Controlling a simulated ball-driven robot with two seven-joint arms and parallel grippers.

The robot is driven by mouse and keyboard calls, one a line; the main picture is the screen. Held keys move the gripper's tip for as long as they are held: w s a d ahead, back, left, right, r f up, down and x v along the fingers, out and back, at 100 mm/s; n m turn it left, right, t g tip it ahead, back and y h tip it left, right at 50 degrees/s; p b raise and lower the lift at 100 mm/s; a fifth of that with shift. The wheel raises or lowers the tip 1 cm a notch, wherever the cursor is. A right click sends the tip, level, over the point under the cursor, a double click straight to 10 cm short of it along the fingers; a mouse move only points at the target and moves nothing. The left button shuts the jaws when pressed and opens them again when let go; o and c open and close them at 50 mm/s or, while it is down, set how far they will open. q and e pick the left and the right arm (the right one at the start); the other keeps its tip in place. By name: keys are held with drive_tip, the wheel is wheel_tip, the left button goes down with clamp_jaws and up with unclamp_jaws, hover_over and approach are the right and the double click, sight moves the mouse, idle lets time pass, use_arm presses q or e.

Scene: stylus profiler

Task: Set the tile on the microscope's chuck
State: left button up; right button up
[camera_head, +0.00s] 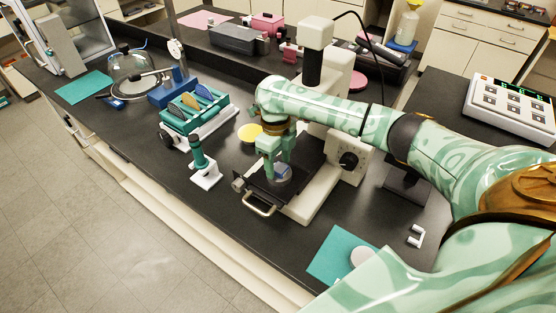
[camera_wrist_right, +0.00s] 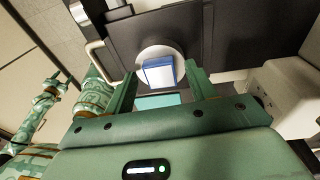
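The tile (camera_wrist_right: 160,75) is a small blue and white square piece. It lies on the pale round chuck (camera_wrist_right: 146,56) of the microscope in the right wrist view. In the head view the tile (camera_head: 283,171) shows as a small bluish patch at my fingers, on the black stage of the white microscope (camera_head: 317,205). My right gripper (camera_head: 279,163) reaches down over the stage. In the right wrist view its fingers (camera_wrist_right: 161,78) stand apart on either side of the tile, with narrow gaps visible. My left gripper does not show in the head view.
A teal rack with discs (camera_head: 193,108) and a small green-topped stand (camera_head: 203,165) are left of the microscope. A teal mat (camera_head: 335,252) with a white disc lies at the front right. The microscope head (camera_head: 316,50) rises behind my arm.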

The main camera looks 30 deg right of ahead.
wheel_tip(320, 180, up, 12)
drive_tip(key=w+p, duration=0.1)
drive_tip(key=p, duration=0.2)
drive_tip(key=shift+w, duration=0.2)
drive_tip(key=shift+d+r, duration=0.1)
idle(0.7)
